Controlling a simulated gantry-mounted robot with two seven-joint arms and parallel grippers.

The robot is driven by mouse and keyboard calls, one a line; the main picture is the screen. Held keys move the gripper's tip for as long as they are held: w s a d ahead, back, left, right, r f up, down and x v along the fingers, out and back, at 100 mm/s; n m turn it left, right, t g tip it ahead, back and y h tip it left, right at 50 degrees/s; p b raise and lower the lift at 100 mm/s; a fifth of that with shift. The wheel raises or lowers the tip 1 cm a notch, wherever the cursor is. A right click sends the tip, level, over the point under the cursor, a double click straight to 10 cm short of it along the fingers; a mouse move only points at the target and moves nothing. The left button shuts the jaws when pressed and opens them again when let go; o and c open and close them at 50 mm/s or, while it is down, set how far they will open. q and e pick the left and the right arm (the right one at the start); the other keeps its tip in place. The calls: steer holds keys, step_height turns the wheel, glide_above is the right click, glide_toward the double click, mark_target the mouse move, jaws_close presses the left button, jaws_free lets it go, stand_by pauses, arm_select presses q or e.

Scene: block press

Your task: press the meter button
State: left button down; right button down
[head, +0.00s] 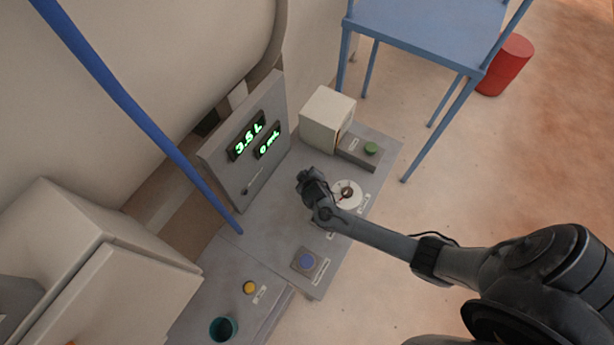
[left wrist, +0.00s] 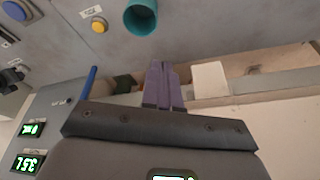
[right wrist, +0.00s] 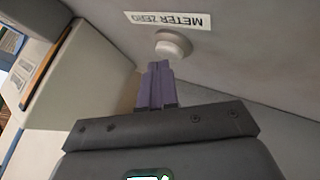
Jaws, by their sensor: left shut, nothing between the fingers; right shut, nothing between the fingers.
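The white round meter button (right wrist: 172,45) sits under a "METER ZERO" label (right wrist: 171,20) in the right wrist view. My left gripper (left wrist: 162,68) is shut and empty, seen only in the left wrist view.
A cream box (head: 319,119) and a green button (head: 371,149) stand right of the panel. A blue button (head: 307,261), yellow button (head: 249,287) and teal cup (head: 223,328) are nearer. A blue rod (head: 150,125) crosses the left side.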

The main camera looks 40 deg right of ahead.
steer(key=shift+f, duration=0.45)
steer(key=shift+r, duration=0.1)
stand_by(0.4)
steer(key=shift+r, duration=0.1)
steer(key=shift+r+p, duration=0.75)
steer(key=shift+p, duration=0.15)
steer(key=shift+r, duration=0.1)
step_height(320, 180, up, 5)
steer(key=p, duration=0.5)
